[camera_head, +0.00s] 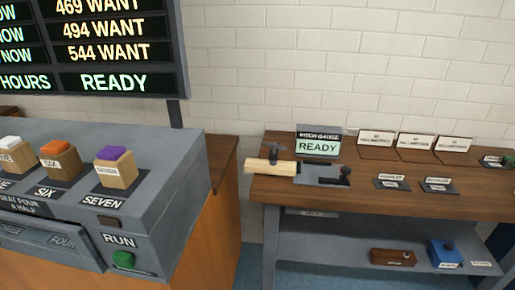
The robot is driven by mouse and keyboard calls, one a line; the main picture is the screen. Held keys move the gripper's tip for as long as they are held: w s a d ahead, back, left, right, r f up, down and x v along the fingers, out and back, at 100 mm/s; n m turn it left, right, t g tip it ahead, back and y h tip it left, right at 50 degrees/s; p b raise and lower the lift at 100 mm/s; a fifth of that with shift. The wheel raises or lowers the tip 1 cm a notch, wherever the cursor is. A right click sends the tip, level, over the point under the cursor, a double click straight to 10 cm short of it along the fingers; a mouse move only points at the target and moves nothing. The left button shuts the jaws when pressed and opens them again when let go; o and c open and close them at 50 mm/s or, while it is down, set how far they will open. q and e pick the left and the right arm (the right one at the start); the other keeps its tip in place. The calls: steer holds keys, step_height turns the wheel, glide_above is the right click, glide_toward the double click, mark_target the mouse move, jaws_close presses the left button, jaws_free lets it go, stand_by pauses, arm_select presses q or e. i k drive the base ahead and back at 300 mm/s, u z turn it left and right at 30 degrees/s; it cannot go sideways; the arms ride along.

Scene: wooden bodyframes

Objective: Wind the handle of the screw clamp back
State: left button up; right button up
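A small dark handle with a crossbar (275,151) stands at the left end of the wooden bench; it looks like the screw clamp's handle. It stands above a pale wooden block (270,167) that sticks out past the bench's left edge. A grey and black metal fixture (321,176) with a round black knob (346,172) lies just right of the block. The view is too small to tell whether the clamp touches the block. Neither of my grippers is in view.
A pitch gauge (318,147) reading READY stands behind the fixture. The wooden bench (305,195) has several labelled cards and a lower shelf (330,255) with a brown box (392,257) and a blue box (444,253). A grey console (165,200) stands at left, separated by a narrow gap.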

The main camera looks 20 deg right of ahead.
mark_target(274, 146)
steer(key=u, duration=2)
steer(key=k, duration=1.15)
steer(key=z, duration=1.35)
steer(key=i, duration=1.05)
